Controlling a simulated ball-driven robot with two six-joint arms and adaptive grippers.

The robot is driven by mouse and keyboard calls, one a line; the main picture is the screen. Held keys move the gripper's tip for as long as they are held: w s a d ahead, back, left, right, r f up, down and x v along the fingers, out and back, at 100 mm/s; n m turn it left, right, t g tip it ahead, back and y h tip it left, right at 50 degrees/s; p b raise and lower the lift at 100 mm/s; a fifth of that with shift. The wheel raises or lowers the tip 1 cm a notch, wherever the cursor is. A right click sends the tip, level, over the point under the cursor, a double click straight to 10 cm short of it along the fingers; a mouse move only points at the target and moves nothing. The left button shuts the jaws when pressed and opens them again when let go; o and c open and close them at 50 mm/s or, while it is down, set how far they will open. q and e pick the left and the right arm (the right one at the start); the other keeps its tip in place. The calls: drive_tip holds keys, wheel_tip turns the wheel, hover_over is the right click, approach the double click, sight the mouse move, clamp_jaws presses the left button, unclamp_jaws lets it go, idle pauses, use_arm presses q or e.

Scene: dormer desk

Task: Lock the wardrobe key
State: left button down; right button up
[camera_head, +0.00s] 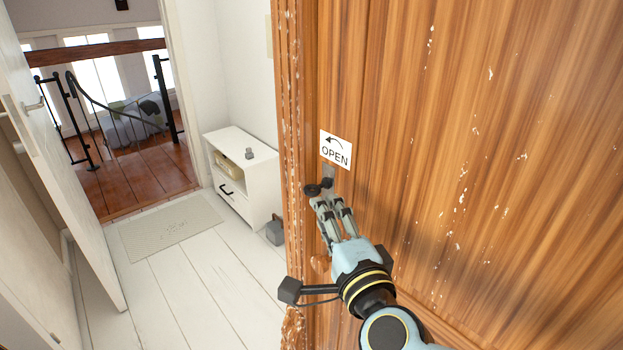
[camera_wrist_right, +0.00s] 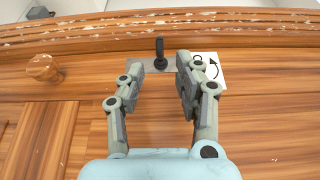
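The wardrobe (camera_head: 480,120) is brown wood with chipped paint and fills the right of the head view. Its dark key (camera_head: 313,189) stands out from a grey lock plate (camera_head: 329,172) near the door's left edge. In the right wrist view the key (camera_wrist_right: 160,52) stands just ahead of the fingertips, in line with the gap between them. My right gripper (camera_head: 325,196) is open, its fingers apart and no contact with the key clearly visible; it also shows in the right wrist view (camera_wrist_right: 159,70). My left gripper is not in view.
A white label reading OPEN with a curved arrow (camera_head: 336,150) sits above the lock. A round wooden knob (camera_wrist_right: 43,67) is on the wardrobe. A white cabinet (camera_head: 243,170), a floor mat (camera_head: 170,228) and an open white door (camera_head: 60,170) lie left, with free floor between.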

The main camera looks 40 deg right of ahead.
sight(312, 188)
drive_tip(key=p+x, duration=0.1)
drive_tip(key=x, duration=0.7)
drive_tip(key=shift+w+f, duration=0.1)
drive_tip(key=shift+w, duration=0.1)
drive_tip(key=shift+c, duration=0.4)
clamp_jaws()
